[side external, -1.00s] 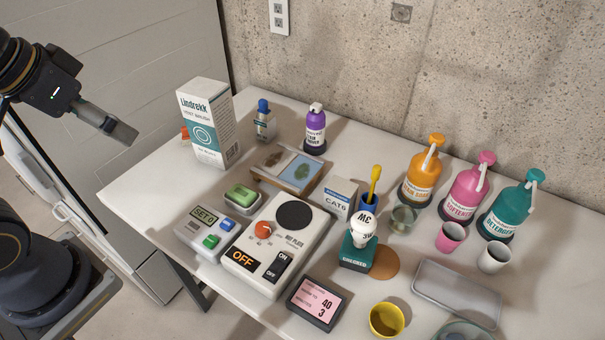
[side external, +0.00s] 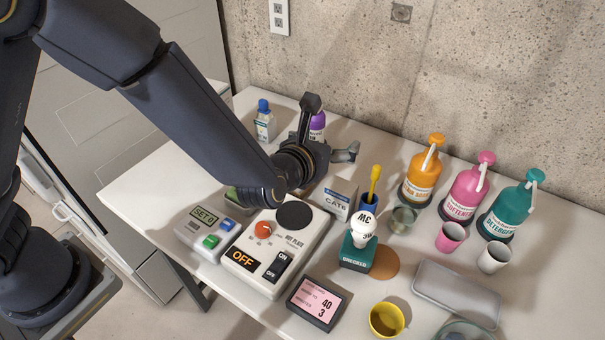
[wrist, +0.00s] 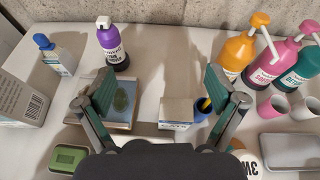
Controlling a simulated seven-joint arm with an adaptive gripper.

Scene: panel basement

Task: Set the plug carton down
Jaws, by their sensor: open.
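The plug carton, a small white box marked CAT6 (side external: 338,203), stands on the table behind the right side of the hot plate. It also shows in the wrist view (wrist: 177,112), low between my fingers and closer to the right one. My gripper (side external: 332,128) is over the back middle of the table, with its fingers spread wide. In the wrist view my gripper (wrist: 160,83) is open with nothing held between the fingers. The carton appears apart from both fingers.
The hot plate (side external: 295,250) is in front of the carton. A blue cup with a yellow handle (side external: 369,203) and a bulb on a teal box (side external: 357,256) stand close by. The purple bottle (wrist: 113,47) and picture tray (wrist: 124,116) are left. Pump bottles (side external: 422,180) stand right.

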